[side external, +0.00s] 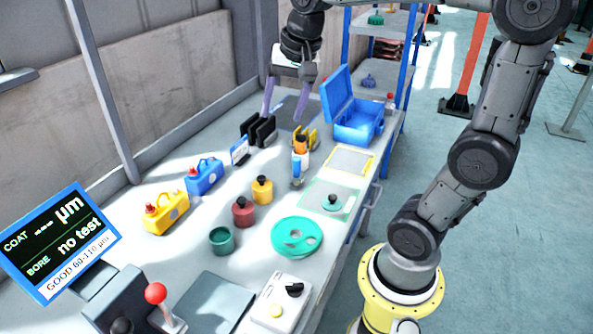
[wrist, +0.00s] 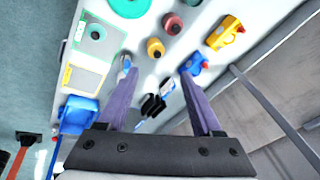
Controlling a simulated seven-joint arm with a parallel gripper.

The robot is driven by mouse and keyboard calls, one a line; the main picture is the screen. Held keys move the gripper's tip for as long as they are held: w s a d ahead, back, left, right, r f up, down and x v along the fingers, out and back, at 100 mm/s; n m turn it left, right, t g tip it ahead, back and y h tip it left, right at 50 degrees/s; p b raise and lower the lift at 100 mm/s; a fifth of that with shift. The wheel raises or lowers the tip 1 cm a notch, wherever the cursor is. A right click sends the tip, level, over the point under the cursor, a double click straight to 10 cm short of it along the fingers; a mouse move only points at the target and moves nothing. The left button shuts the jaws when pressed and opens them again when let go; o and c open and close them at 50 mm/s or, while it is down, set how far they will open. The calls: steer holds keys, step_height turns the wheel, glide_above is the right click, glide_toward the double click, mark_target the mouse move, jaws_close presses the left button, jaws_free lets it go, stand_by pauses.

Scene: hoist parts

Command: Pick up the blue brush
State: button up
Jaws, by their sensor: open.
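What looks like the blue brush (side external: 297,167) stands roughly upright on the bench in the side view, beside an orange-topped item; its details are too small to make out. In the wrist view, a small blue item (wrist: 126,63) that may be the brush shows near the tip of the left finger. My gripper (side external: 283,115) is open and empty, pointing down above the back of the bench, behind the brush and apart from it. Its two purple fingers are spread wide in the wrist view (wrist: 158,74).
Black upright plates (side external: 258,131) and a yellow holder (side external: 312,138) stand near the brush. An open blue case (side external: 358,118) is at the right. Blue (side external: 204,177) and yellow (side external: 166,212) jugs, several small pots and a green disc (side external: 297,237) lie nearer the front.

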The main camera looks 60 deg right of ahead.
steer(key=w+d+f+m+g, duration=0.2)
steer(key=w+d+f+m, duration=0.3)
steer(key=d, duration=0.6)
steer(key=m+g+y, duration=0.1)
glide_above(297, 158)
step_height(297, 158, down, 7)
steer(key=f, duration=0.8)
steer(key=shift+s+f, duration=0.15)
steer(key=shift+s, duration=0.05)
steer(key=shift+w+f, duration=0.15)
steer(key=shift+f, duration=1.2)
steer(key=shift+w+f, duration=0.1)
steer(key=shift+f, duration=1.2)
jaws_close()
